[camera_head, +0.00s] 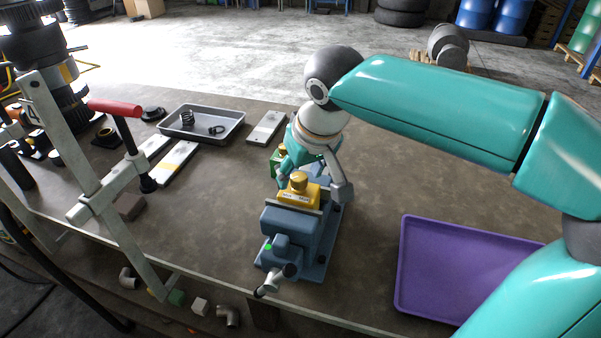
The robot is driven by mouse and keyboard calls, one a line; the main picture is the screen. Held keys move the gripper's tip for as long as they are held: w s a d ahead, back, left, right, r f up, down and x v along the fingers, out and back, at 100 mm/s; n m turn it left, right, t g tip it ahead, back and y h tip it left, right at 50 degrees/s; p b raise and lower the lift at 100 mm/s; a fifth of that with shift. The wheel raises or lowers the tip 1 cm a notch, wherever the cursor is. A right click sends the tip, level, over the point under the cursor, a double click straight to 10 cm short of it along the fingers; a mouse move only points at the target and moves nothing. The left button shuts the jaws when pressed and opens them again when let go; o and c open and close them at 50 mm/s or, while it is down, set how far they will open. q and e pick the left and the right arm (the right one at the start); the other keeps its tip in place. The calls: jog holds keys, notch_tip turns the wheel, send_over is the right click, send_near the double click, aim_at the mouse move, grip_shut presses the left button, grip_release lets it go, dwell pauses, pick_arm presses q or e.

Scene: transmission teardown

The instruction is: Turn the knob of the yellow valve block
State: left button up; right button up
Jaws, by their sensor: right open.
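The yellow valve block (296,198) sits in the jaws of a blue-grey vise (287,226) near the table's front edge. Its round yellow knob (298,181) stands on top, with a labelled strip on the front below it. My right gripper (312,180) comes down from behind, with its fingers spread to either side of the knob and block. One grey finger is just right of the block and the other is on the left, partly hidden. I see no finger clearly touching the knob. My left gripper is not in view.
A purple tray (447,262) lies on the right of the table. A grey tray (230,117) with a spring stands at the back left. A metal clamp with a red handle (115,108) rises at the left. The tabletop between vise and purple tray is clear.

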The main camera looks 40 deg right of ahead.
jog(key=shift+w+f, duration=0.1)
jog(key=shift+f, duration=0.25)
jog(key=shift+c, duration=0.3)
grip_shut()
